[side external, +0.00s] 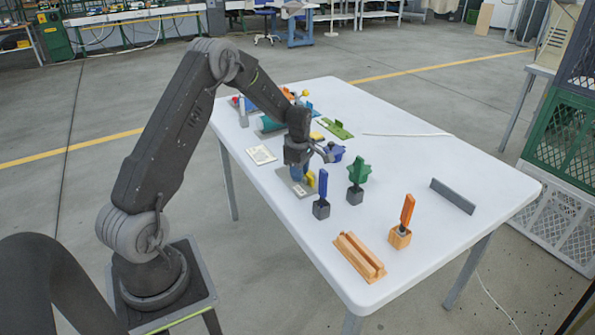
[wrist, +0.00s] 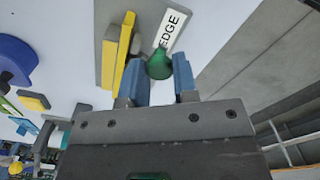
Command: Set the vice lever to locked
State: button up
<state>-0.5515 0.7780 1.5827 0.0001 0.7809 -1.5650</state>
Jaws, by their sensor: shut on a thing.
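The vice is a grey base plate (wrist: 107,75) with upright yellow jaws (wrist: 121,48) and a white label whose visible letters read EDGE, partly covered. In the side view its plate (side external: 301,190) lies on the table below my gripper, with a yellow part beside the fingers. My gripper (wrist: 160,78) points down over the plate, its two blue fingers either side of a green rounded knob (wrist: 160,64). It is shut on this knob, which looks like the end of the vice lever. The rest of the lever is mostly hidden, so its angle cannot be told.
A blue upright piece (side external: 321,188), a green shape (side external: 357,175) and an orange piece (side external: 406,211) stand in small holders to the right. A blue object (side external: 336,153) is just behind my gripper. A grooved wooden block (side external: 359,257) lies near the front edge.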

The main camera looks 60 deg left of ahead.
jog(key=shift+w, duration=0.1)
dwell(0.4)
jog(key=o, duration=0.9)
jog(key=shift+o, duration=0.2)
notch_tip(320, 180, up, 14)
